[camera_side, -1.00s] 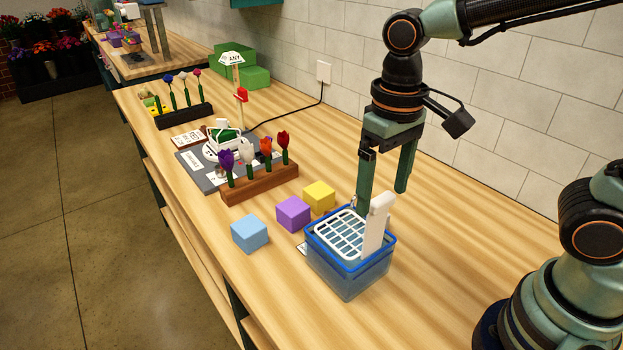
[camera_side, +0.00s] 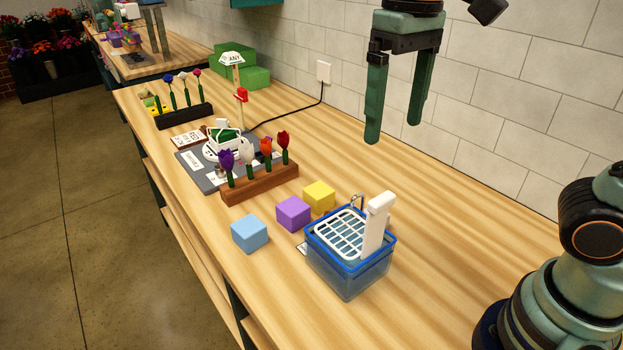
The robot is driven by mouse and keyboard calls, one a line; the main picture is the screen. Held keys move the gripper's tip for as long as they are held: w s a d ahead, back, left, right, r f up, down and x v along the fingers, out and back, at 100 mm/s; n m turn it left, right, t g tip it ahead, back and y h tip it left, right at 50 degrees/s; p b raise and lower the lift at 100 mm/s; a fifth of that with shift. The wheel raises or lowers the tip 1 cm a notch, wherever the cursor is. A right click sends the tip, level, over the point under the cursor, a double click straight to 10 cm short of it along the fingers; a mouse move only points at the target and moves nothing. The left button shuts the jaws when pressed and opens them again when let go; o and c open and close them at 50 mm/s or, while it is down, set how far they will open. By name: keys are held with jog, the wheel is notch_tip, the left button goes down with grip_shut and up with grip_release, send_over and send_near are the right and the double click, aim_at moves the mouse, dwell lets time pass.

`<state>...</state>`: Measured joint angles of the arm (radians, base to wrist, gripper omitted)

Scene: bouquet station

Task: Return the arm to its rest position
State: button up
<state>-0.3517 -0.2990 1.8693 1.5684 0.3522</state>
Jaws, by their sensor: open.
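My gripper (camera_side: 394,132) hangs in the air at the upper right, in front of the tiled wall and well above the wooden bench (camera_side: 430,230). Its two green fingers point down and stand apart, with nothing between them. The upper arm is out of the picture.
Below my gripper stands a blue bin (camera_side: 345,278) with a white grid and white upright handle (camera_side: 377,225). Beside it are yellow (camera_side: 319,197), purple (camera_side: 293,213) and light blue (camera_side: 249,233) cubes. A wooden flower rack (camera_side: 262,187) stands further left. The bench right of the bin is clear.

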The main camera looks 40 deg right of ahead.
jog(key=shift+r, duration=0.15)
jog(key=w+d+f+t, duration=0.1)
jog(key=d+f+t, duration=0.4)
jog(key=d+f, duration=0.3)
jog(key=shift+w+d+t, duration=0.15)
jog(key=shift+d+t, duration=0.15)
jog(key=shift+d, duration=0.7)
jog(key=shift+o, duration=0.3)
